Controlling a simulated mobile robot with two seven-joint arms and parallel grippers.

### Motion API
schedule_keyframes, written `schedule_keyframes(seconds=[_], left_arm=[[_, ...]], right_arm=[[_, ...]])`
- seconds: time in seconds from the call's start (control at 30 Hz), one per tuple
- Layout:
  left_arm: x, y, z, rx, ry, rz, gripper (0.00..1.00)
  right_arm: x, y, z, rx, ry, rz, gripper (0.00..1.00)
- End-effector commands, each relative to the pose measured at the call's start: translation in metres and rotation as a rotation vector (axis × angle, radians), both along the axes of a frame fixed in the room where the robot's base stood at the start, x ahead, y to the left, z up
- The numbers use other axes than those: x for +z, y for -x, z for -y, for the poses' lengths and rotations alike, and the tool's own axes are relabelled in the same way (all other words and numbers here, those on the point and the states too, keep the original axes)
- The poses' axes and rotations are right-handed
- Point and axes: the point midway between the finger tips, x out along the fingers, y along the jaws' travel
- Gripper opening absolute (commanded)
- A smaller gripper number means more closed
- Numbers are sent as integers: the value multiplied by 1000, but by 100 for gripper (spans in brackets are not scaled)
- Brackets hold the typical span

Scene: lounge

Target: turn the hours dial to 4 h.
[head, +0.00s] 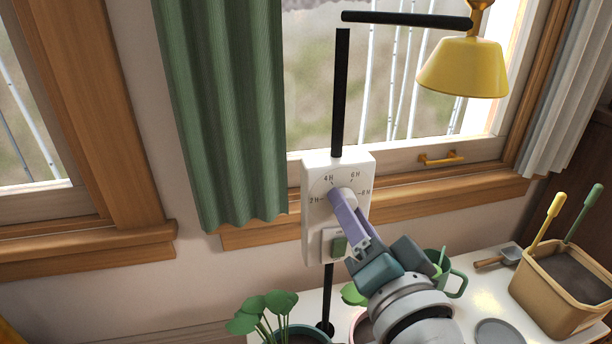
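The hours dial (321,183) is a round face on a white control box (310,235), marked 2H, 4H, 6H and 8H from left to right. Its grey-blue knob (347,192) sits at the middle, partly hidden by my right gripper. My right gripper (343,203) reaches up from the lower right, its lavender fingers close together at the knob and seemingly shut on it. Where the knob points is hard to tell. A green switch (339,245) sits lower on the box, beside the fingers. My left gripper is not in view.
The box is on a black pole (340,95) with a yellow lamp (463,68) above. A green curtain (225,110) hangs left.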

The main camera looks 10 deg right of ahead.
Motion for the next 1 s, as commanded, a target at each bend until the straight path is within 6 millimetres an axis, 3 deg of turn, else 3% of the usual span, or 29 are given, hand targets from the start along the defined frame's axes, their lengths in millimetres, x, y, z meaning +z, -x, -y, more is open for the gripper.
schedule_keyframes(seconds=[0.03, 0.27, 0.57, 1.0], left_arm=[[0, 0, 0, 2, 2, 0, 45], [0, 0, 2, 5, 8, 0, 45], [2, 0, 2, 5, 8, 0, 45], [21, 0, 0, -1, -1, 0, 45]], right_arm=[[1, 0, 0, -1, -1, 2, 47], [0, 0, 0, -1, -1, 1, 72], [0, 4, 0, 0, -1, -1, 72], [1, 82, 3, 1, 0, -2, 72]])
